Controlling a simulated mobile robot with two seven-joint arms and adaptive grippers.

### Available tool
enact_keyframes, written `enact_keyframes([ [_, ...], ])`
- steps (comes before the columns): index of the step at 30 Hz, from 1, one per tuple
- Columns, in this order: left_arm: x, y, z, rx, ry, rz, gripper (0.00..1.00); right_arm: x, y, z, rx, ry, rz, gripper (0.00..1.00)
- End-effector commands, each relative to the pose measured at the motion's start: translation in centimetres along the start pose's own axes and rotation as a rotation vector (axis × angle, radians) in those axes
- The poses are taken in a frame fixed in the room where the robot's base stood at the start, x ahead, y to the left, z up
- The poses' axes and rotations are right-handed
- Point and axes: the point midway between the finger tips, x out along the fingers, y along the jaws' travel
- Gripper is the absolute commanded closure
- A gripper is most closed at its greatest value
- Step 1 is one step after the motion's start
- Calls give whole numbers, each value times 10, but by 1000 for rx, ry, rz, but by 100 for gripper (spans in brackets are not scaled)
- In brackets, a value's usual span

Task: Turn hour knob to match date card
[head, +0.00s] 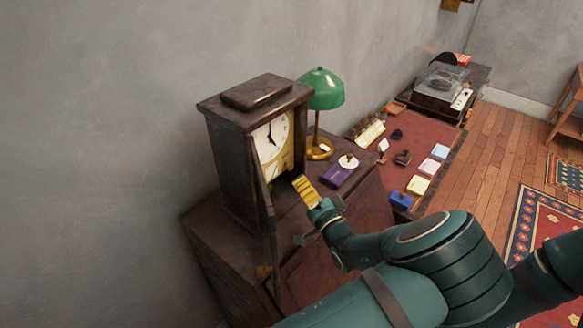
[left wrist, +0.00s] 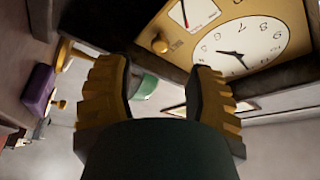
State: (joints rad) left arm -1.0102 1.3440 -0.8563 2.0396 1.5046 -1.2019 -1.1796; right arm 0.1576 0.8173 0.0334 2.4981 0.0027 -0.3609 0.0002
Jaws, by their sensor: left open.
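The clock is a dark wooden case (head: 235,160) on a cabinet, its glass-front door (head: 267,225) standing open. Its white face (head: 271,138) sits on a gold plate. The left wrist view shows the face (left wrist: 240,47) tilted, with black hands, and a small white dial with a red hand (left wrist: 192,10). A round gold knob (left wrist: 159,44) sits on the plate beside small lettering I cannot read. My left gripper (head: 308,190) is open and empty, in front of the clock and apart from it; its yellow fingers (left wrist: 160,88) frame empty space below the knob. I cannot identify the date card.
A green lamp (head: 322,90), a purple box (head: 338,175) and a white item with a gold top (head: 348,161) stand right of the clock. A red-topped desk (head: 415,140) holds several cards and small objects. A record player (head: 442,90) is farther back.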

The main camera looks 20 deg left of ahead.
Motion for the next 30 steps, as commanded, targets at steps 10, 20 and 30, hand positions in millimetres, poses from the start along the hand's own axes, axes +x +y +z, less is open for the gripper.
enact_keyframes([
  [10,56,0,0,0,0,-1,46,-7,-3,-1,-1,-1,-1,34],
  [20,67,0,0,0,0,1,46,-7,-3,-1,-1,-1,-1,34],
  [30,67,0,0,0,0,1,100,-7,-3,-1,-1,-1,-1,34],
])
